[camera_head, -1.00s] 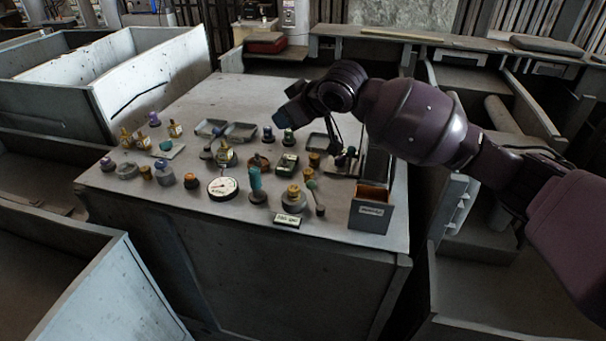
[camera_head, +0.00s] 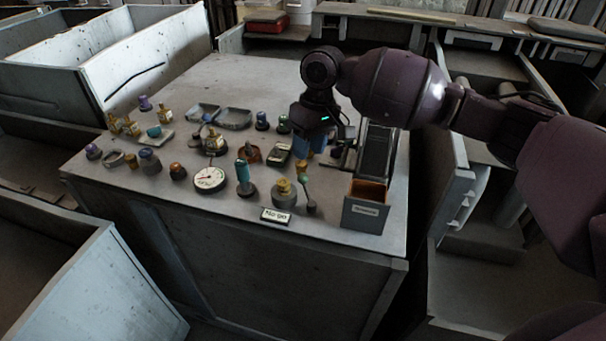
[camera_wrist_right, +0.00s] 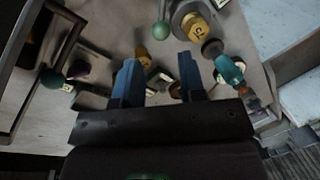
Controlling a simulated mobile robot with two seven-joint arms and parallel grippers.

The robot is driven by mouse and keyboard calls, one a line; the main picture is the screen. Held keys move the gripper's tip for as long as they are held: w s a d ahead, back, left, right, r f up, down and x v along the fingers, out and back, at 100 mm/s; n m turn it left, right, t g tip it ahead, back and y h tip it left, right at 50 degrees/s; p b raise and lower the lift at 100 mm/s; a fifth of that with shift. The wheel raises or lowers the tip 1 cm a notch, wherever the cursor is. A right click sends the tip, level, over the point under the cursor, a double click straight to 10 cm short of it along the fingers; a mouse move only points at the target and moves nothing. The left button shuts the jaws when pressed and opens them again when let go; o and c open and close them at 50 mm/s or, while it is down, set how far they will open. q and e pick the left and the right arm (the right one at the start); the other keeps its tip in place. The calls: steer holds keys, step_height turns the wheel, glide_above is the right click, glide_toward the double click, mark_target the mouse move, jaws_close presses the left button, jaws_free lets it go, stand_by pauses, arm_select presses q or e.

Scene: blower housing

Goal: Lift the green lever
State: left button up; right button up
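A lever with a pale green ball knob (camera_head: 303,179) stands near the front right of the grey bench top. In the right wrist view the green ball (camera_wrist_right: 162,30) shows beyond the fingertips, on a thin stem. My right gripper (camera_head: 311,148) points down over the bench behind this lever, with blue fingers. In the right wrist view the gripper (camera_wrist_right: 158,62) has its fingers spread, with nothing held between them. The fingers are apart from the green ball. A teal-handled part (camera_head: 243,172) stands to the left of the lever. My left gripper is not in view.
A yellow-topped knob (camera_head: 284,192) stands close left of the lever, behind a "No-go" sign (camera_head: 276,216). An open bin (camera_head: 365,216) stands to its right. A round gauge (camera_head: 209,178) and several small parts crowd the left. The back of the bench top is clear.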

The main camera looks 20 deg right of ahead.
mark_target(304, 174)
steer(key=f, duration=0.2)
steer(key=a+f, duration=0.1)
steer(key=f, duration=0.2)
steer(key=f+b, duration=0.1)
steer(key=f, duration=0.1)
steer(key=shift+s+a+f, duration=0.2)
steer(key=shift+s+f, duration=0.05)
steer(key=shift+c, duration=0.3)
jaws_close()
